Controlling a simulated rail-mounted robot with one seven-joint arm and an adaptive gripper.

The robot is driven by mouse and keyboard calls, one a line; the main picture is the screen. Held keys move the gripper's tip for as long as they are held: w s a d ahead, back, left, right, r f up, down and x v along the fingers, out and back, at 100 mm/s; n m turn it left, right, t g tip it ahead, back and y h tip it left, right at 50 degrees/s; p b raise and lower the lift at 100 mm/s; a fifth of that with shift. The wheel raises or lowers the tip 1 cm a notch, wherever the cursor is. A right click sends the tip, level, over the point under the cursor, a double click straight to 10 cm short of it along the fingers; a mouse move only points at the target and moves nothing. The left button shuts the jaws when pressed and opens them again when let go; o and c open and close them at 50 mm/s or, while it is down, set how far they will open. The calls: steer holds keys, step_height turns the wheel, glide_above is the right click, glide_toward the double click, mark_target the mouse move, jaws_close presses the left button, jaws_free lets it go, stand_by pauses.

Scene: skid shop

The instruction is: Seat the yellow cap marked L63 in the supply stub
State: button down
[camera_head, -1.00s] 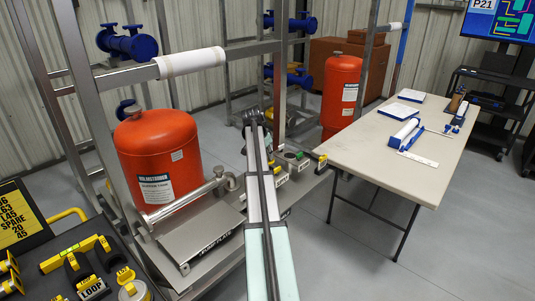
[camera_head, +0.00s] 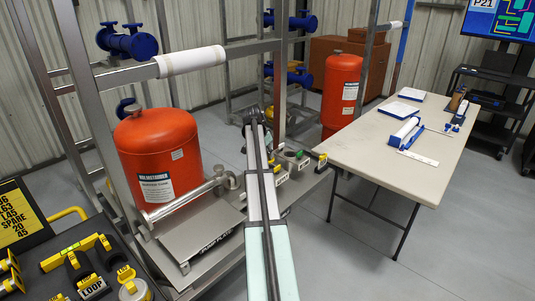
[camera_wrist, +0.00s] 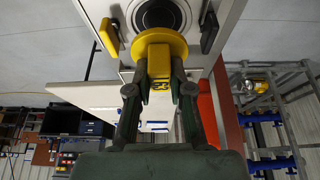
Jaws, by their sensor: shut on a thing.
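In the wrist view my gripper (camera_wrist: 158,92) is shut on the grip tab of a yellow cap (camera_wrist: 160,45). The cap's round disc faces away from me, just short of or against a dark ringed round opening (camera_wrist: 161,14) in a pale panel. I cannot tell whether they touch. Which stub this opening is cannot be read here. In the head view the arm reaches to the small row of fittings on the skid; my gripper's fingers and the cap are not clear there.
A yellow lever (camera_wrist: 107,37) and a dark lever (camera_wrist: 209,32) flank the opening closely. Orange tanks (camera_head: 158,160) stand on the skid. A table (camera_head: 365,160) with papers and tools is at the right. A tray of other yellow-tagged caps (camera_head: 90,255) is at lower left.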

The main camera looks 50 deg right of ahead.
steer(key=shift+f, duration=0.2)
steer(key=shift+f, duration=0.35)
steer(key=shift+f+b, duration=0.9)
steer(key=shift+f, duration=0.7)
stand_by(0.9)
steer(key=c, duration=1)
jaws_free()
steer(key=shift+c, duration=0.6)
steer(key=shift+r, duration=0.15)
